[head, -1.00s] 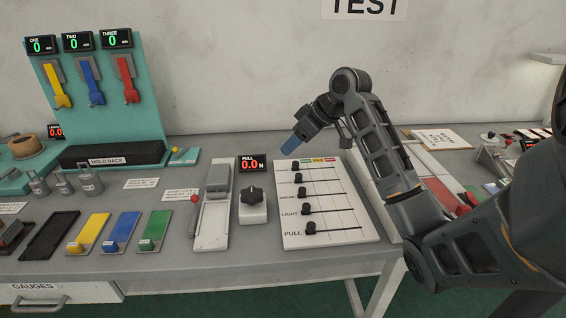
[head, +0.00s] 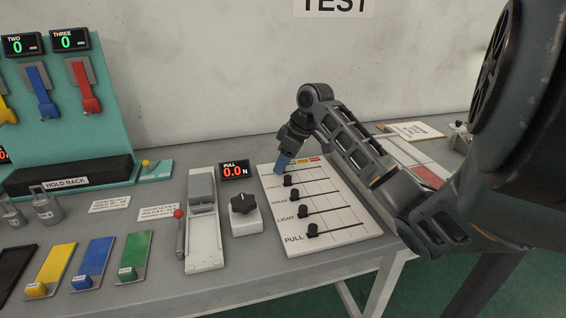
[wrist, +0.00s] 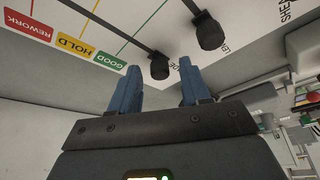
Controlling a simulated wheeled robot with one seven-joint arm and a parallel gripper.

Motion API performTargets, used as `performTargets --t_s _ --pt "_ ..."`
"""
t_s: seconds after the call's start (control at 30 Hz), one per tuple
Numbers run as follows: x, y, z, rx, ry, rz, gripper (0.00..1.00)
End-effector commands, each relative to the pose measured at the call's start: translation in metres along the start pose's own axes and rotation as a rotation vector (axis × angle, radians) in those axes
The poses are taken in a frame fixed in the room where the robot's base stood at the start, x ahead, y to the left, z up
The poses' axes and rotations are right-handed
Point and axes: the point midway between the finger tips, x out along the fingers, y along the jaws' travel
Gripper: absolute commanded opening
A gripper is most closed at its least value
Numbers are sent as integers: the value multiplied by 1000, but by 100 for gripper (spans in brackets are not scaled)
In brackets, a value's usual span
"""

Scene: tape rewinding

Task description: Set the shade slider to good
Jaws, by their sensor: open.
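The white slider panel (head: 335,232) lies on the bench with several black knobs near the left ends of their tracks. The shade knob (head: 288,180) on the top row also shows in the wrist view (wrist: 159,66). There it sits off the green line from the GOOD label (wrist: 110,61), on the side away from HOLD. My gripper (head: 281,168), with blue fingers, points down over the panel's top left. In the wrist view my gripper (wrist: 160,72) is open, with the shade knob showing in line with the gap between the fingertips. Contact cannot be told.
Left of the panel stand a black dial (head: 244,203), a pull readout (head: 235,171) and a grey slide fixture (head: 203,230). The wall rises behind the bench.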

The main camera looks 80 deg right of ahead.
Motion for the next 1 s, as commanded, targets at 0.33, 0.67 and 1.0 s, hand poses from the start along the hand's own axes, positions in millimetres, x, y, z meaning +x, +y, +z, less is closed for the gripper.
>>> performTargets --t_s 0.33,0.67,1.0 --pt "5 0 0 1 1 1 47" --pt "5 0 0 1 1 0 15" --pt "5 0 0 0 1 0 0"
